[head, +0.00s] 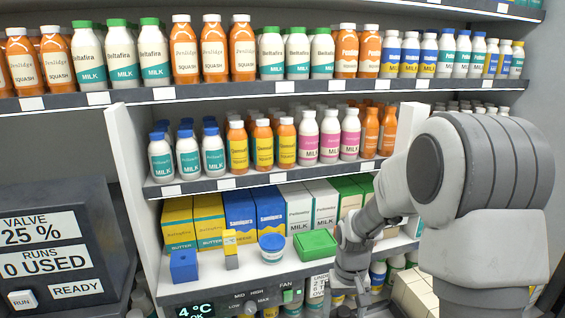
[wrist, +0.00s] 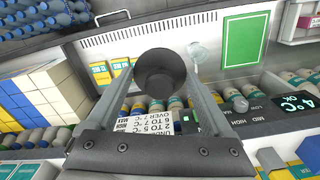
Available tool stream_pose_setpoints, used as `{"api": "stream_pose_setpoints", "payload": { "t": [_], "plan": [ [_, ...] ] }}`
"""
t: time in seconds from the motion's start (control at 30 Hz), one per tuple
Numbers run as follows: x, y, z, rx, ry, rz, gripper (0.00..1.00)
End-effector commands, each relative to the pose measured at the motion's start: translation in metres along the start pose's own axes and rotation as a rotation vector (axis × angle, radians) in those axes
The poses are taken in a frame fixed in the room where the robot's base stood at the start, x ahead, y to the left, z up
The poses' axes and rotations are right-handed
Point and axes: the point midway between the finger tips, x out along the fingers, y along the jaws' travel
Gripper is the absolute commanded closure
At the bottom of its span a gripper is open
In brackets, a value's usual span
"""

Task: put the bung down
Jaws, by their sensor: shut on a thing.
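The bung (wrist: 161,76) is a dark grey, round piece seen end-on in the wrist view. My gripper (wrist: 161,64) is shut on it, with one finger on each side. The bung appears held in the air in front of the shelving, but its distance from any surface is hard to judge. In the head view my wrist (head: 352,262) hangs at the front edge of the lower shelf, right of the green box (head: 315,244). I cannot make out the bung or fingertips there.
On the lower shelf stand a blue cube (head: 184,266), a yellow and grey block (head: 231,250) and a blue tub (head: 272,248). A grey machine with a RUN button (head: 22,300) is at left. Bottles crowd the upper shelves. Narrow clear patches lie between the lower-shelf items.

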Motion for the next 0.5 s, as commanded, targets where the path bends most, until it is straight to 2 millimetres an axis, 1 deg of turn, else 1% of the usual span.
{"api": "stream_pose_setpoints", "payload": {
  "t": [0.03, 0.1, 0.3, 0.5],
  "plan": [
    [-0.015, 0.000, 0.003, 0.000, -0.004, 0.000, 0.69],
    [-0.020, 0.000, 0.004, -0.001, -0.003, 0.000, 0.69],
    [-0.028, 0.000, 0.008, -0.001, -0.002, -0.001, 0.69],
    [-0.028, 0.000, 0.009, -0.001, 0.000, -0.002, 0.69]
  ]
}}
